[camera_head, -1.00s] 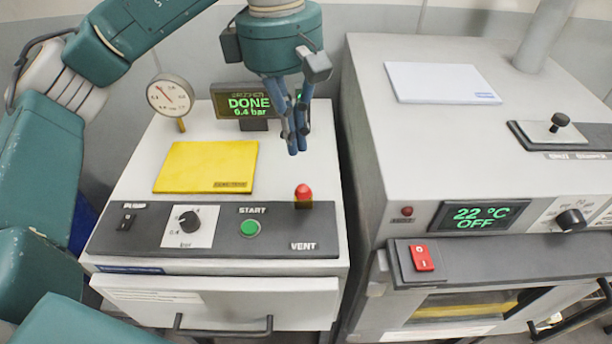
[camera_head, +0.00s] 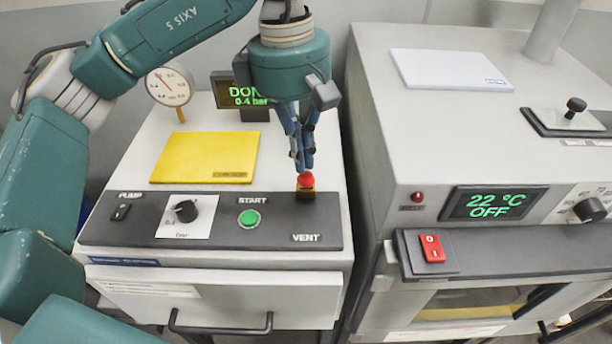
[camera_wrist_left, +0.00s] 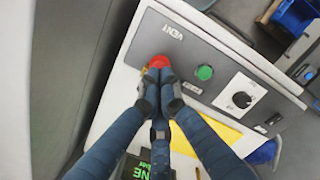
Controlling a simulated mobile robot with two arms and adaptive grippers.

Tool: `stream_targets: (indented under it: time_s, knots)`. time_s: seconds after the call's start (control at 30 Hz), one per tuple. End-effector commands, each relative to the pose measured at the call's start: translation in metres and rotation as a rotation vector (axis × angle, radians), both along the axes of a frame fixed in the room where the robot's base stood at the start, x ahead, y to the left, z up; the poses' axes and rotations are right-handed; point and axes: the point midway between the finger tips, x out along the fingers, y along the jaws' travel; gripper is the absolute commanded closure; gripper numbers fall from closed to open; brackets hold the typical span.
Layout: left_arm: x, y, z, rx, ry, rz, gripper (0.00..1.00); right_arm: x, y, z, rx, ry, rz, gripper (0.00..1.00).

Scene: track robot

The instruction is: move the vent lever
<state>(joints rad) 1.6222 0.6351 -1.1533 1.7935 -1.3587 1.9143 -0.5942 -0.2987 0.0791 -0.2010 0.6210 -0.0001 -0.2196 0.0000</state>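The vent lever shows a red knob (camera_head: 306,180) on a short yellowish base at the right end of the dark control panel (camera_head: 268,229), just above the VENT label. My left gripper (camera_head: 304,164) points down directly over the knob, its blue fingers drawn together. In the left wrist view the fingertips (camera_wrist_left: 159,75) meet side by side at the edge of the red knob (camera_wrist_left: 159,61). They hide part of it; I cannot tell whether they touch it. Nothing shows between the fingers. My right gripper is not in view.
The display (camera_head: 240,91), partly hidden, and a pressure gauge (camera_head: 169,86) stand behind. A yellow plate (camera_head: 205,157) lies left of the gripper. The green START button (camera_head: 249,218) is left of the lever. A grey oven (camera_head: 405,130) stands close on the right.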

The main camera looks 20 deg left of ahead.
Motion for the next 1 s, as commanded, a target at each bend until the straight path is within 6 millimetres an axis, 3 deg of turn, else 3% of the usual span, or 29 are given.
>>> stream_targets:
  time_s: [0.37,0.73,1.0]
  knots:
    - [0.0,0.0,-0.003,0.0,0.0,0.0,1.0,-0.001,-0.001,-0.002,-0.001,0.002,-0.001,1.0]
    - [0.0,0.0,-0.044,0.002,0.0,0.001,1.0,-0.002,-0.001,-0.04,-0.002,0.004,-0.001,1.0]
    - [0.0,0.0,-0.045,0.001,-0.001,0.001,1.0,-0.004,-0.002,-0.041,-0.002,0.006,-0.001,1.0]
